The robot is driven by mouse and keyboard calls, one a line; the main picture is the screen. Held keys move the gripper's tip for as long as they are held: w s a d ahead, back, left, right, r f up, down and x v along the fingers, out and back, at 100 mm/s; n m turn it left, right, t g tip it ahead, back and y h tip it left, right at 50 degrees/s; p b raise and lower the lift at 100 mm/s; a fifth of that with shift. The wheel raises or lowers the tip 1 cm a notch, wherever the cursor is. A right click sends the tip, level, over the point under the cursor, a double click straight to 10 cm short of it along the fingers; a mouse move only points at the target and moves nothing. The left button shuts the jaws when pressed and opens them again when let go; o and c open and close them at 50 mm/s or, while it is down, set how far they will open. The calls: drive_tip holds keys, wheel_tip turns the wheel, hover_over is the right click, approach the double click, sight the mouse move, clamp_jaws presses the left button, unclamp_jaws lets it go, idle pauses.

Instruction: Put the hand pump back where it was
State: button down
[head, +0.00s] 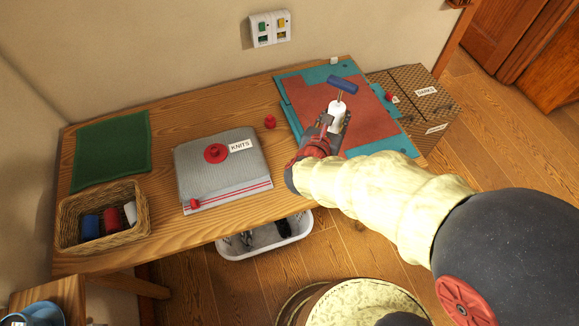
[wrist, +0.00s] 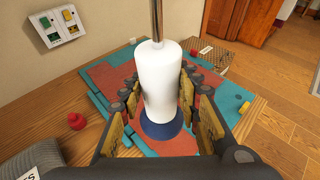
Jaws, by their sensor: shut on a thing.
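The hand pump has a white body (head: 337,113), a thin metal rod and a blue bar handle (head: 342,85) on top. My gripper (head: 330,124) is shut on the white body, over the teal and rust-red mat (head: 365,115) at the table's right end. In the wrist view the pump (wrist: 160,80) stands about upright between the two padded fingers (wrist: 160,100), with its rod running up out of the picture. A blue round base (wrist: 161,125) shows at its lower end. I cannot tell whether the base touches the mat.
Left on the table (head: 165,145) are a grey folded knit (head: 220,170) with a red knob, a green cloth (head: 112,150) and a wicker basket (head: 140,222) with rolls. A small red piece (head: 270,122) stands near the mat. A patterned box (head: 410,82) stands right of the table.

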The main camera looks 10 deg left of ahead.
drive_tip(key=s+a+f+n+y+b, duration=0.1)
drive_tip(key=s+a, duration=0.6)
drive_tip(key=s, duration=0.2)
drive_tip(key=s+a+f+y, duration=0.1)
drive_tip(key=s+a, duration=0.6)
drive_tip(key=s, duration=0.2)
drive_tip(key=shift+w+d+f+b, duration=0.2)
drive_tip(key=shift+w+f+b, duration=1.1)
drive_tip(key=shift+w+f, duration=0.9)
drive_tip(key=shift+w+d+f+b, duration=0.15)
drive_tip(key=shift+w+f+b, duration=1.15)
drive_tip(key=shift+w+f, duration=0.8)
drive_tip(key=shift+w+d+f+b, duration=0.2)
drive_tip(key=shift+w+f+b, duration=1.1)
drive_tip(key=shift+w+f, duration=0.9)
drive_tip(key=shift+w+r, duration=0.15)
drive_tip(key=shift+r, duration=0.05)
drive_tip(key=shift+f, duration=0.15)
drive_tip(key=c, duration=1.3)
unclamp_jaws()
